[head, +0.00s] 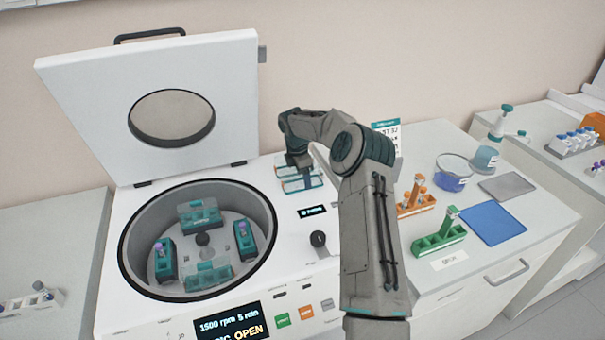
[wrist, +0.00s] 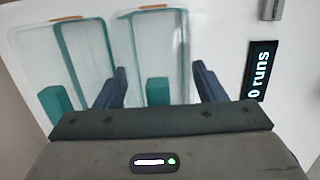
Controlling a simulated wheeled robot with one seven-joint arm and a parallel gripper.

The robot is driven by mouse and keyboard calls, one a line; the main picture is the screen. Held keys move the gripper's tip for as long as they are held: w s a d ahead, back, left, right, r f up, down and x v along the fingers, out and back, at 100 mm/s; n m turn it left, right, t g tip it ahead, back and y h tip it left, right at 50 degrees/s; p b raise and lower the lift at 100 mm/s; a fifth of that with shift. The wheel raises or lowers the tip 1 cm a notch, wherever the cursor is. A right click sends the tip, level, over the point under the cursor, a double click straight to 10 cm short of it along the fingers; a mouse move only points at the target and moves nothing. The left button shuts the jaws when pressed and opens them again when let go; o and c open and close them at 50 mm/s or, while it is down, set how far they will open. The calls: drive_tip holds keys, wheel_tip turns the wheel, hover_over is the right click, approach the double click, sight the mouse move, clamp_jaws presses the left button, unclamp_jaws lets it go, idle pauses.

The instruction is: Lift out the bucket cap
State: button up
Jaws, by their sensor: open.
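Two clear bucket caps (head: 300,183) with teal grips lie side by side on the centrifuge's top, right of its bowl. My gripper (head: 298,168) is over them, pointing down. In the wrist view, its two dark fingers (wrist: 158,90) are open on either side of the right cap's teal grip; the left cap (wrist: 35,50) is outside them. I cannot tell whether the fingers touch the cap. In the open bowl, the back bucket (head: 200,214) and front bucket (head: 207,275) appear to have clear caps. The left bucket (head: 163,262) and right bucket (head: 244,238) hold purple-topped tubes.
The centrifuge lid (head: 90,85) stands raised at the back. Its display (head: 232,324) reads OPEN. On the right bench are an orange rack (head: 416,204), a green rack (head: 438,240), a blue mat (head: 492,222) and a beaker (head: 453,180). My arm crosses the centrifuge's right side.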

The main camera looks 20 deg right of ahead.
drive_tip(key=c, duration=0.7)
drive_tip(key=shift+c, duration=0.2)
drive_tip(key=shift+r+b, duration=0.3)
drive_tip(key=shift+r, duration=0.3)
wheel_tip(320, 180, up, 3)
drive_tip(key=shift+w+f+b, duration=0.1)
drive_tip(key=shift+f+b, duration=0.1)
drive_tip(key=shift+b, duration=0.3)
drive_tip(key=s+d+r+b, duration=0.1)
drive_tip(key=s+d+r, duration=0.1)
drive_tip(key=d, duration=0.1)
drive_tip(key=s+d+r+b, duration=0.1)
drive_tip(key=s+d+r, duration=0.1)
drive_tip(key=s, duration=0.1)
drive_tip(key=s+d+r+b, duration=0.1)
drive_tip(key=s+d+r, duration=0.2)
drive_tip(key=shift+d+r, duration=0.1)
drive_tip(key=shift+d, duration=0.25)
drive_tip(key=shift+r, duration=0.15)
